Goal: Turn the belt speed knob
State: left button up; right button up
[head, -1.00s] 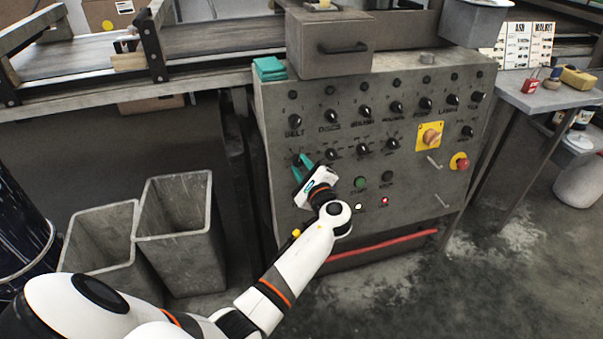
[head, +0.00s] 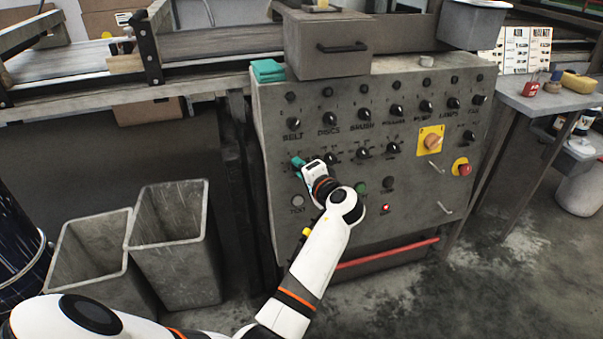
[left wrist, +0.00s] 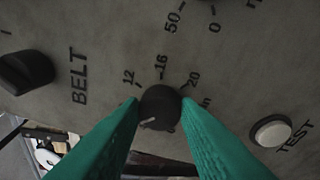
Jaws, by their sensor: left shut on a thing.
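The belt speed knob (left wrist: 160,108) is a round black knob with a pale pointer line, on the grey control panel (head: 410,205). Numbers 12, 16 and 20 are printed around it. In the left wrist view, the green fingers of my left gripper (left wrist: 160,112) are on either side of the knob, shut on it. The pointer line faces the lower left of that view. In the head view my left gripper (head: 299,163) is at the panel's left side, below the BELT label, and hides the knob. My right gripper is not in view.
A black BELT switch (left wrist: 25,72) and a pale TEST button (left wrist: 270,131) flank the knob. Other knobs, a yellow-backed switch (head: 431,141) and a red button (head: 462,168) are farther right. Two grey bins (head: 170,240) stand left of the panel.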

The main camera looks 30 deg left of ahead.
pick_arm(q)
jog(key=shift+r+n+h+b, duration=0.1)
jog(key=shift+n+h+b, duration=0.45)
jog(key=shift+n, duration=2.55)
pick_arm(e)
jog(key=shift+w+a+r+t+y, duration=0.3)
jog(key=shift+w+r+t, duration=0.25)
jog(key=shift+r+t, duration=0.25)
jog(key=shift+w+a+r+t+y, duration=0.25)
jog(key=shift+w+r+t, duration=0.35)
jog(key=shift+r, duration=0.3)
pick_arm(q)
jog(key=o, duration=1)
jog(key=shift+a+r, duration=0.1)
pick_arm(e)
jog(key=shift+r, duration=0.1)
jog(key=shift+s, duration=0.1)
